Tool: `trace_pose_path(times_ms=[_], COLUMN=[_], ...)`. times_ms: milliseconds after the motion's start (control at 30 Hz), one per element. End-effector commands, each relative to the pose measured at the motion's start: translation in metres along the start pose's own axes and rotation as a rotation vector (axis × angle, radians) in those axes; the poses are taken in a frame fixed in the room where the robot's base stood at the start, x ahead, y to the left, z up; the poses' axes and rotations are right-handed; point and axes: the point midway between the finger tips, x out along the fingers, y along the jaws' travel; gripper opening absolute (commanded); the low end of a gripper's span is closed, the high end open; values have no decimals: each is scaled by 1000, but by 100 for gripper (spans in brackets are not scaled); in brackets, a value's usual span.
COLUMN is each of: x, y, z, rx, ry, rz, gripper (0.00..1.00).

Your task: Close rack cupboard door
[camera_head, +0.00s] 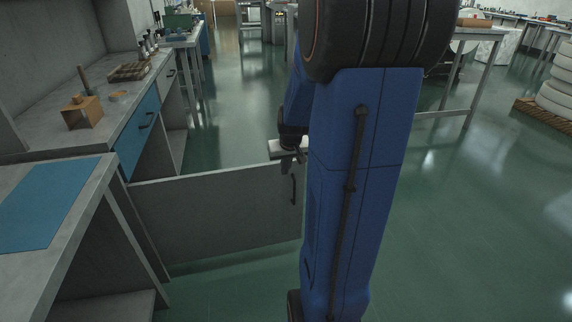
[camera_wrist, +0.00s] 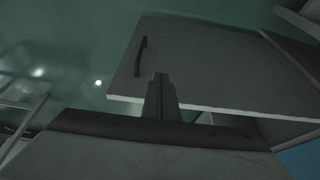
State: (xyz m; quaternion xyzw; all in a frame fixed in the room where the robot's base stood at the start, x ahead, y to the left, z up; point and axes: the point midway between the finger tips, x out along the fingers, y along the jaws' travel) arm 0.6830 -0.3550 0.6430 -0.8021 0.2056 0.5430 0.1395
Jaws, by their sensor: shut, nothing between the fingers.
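The grey cupboard door (camera_head: 215,215) stands swung open from the bench on the left, reaching out over the green floor. Its dark handle (camera_head: 293,189) is near the free end, on the right. My gripper (camera_head: 291,163) is shut and empty, at the top of the door near the handle end, partly hidden by my blue arm. In the wrist view the gripper fingertips (camera_wrist: 161,76) overlap the door panel (camera_wrist: 215,62), with the handle (camera_wrist: 140,57) just left of them. I cannot tell whether the fingers touch the door.
The bench (camera_head: 82,215) with a blue mat (camera_head: 45,203) stands at the left, its lower space open. Behind it a workbench (camera_head: 103,122) has a blue drawer (camera_head: 138,132). A table (camera_head: 482,33) and tires (camera_head: 557,85) are at the right. The floor between is clear.

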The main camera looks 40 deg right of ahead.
Motion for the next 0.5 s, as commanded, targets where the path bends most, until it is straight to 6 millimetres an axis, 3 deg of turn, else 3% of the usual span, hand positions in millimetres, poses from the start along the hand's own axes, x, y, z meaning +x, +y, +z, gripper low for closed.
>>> trace_pose_path(times_ms=[333, 500], x=[50, 58], y=[0, 0], z=[1, -22], rx=[-1, -2], ry=[-3, 0], rz=[0, 0], gripper=[0, 0])
